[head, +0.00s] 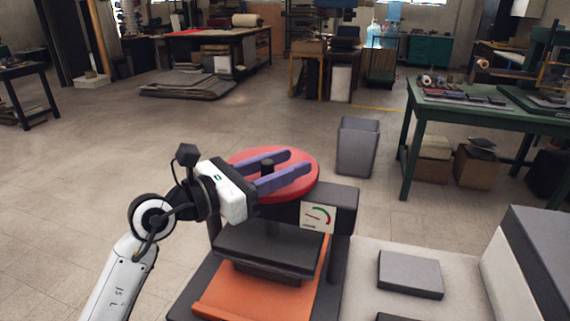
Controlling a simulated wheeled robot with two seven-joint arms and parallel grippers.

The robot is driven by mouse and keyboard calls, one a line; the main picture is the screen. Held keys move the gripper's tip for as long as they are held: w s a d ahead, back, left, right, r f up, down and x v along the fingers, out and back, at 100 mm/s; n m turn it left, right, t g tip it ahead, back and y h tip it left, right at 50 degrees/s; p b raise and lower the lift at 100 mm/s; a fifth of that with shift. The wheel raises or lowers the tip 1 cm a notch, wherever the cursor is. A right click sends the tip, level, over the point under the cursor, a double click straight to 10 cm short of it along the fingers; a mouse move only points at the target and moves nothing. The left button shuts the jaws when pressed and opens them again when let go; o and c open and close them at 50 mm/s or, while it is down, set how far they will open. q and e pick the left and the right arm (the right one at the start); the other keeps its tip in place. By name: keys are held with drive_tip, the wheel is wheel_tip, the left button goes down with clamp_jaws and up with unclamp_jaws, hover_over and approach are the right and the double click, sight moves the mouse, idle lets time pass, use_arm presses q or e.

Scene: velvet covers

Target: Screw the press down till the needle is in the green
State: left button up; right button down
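The press has a red round wheel (308,172) on top, with a black hub (267,165) at its middle. My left gripper (280,169) reaches over the wheel from the left. Its two purple fingers are spread, one on each side of the hub, with a gap between them. I cannot tell whether they touch the wheel. A white gauge (318,217) on the front of the press's dark head shows a green arc at upper right and red marks to the left. The needle is too small to read surely. A dark platen (268,250) hangs below the head. My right gripper is out of view.
An orange sheet (250,298) lies in the press under the platen. A grey block (410,273) lies on the pale surface to the right. A grey bin (357,146) and a green table (490,112) stand beyond. The floor at left is clear.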

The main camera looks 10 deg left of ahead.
sight(262, 175)
use_arm(q)
drive_tip(key=b+v, duration=0.2)
drive_tip(key=v, duration=0.7)
drive_tip(key=shift+a+f, duration=0.15)
drive_tip(key=shift+s+a, duration=0.35)
drive_tip(key=shift+s, duration=0.1)
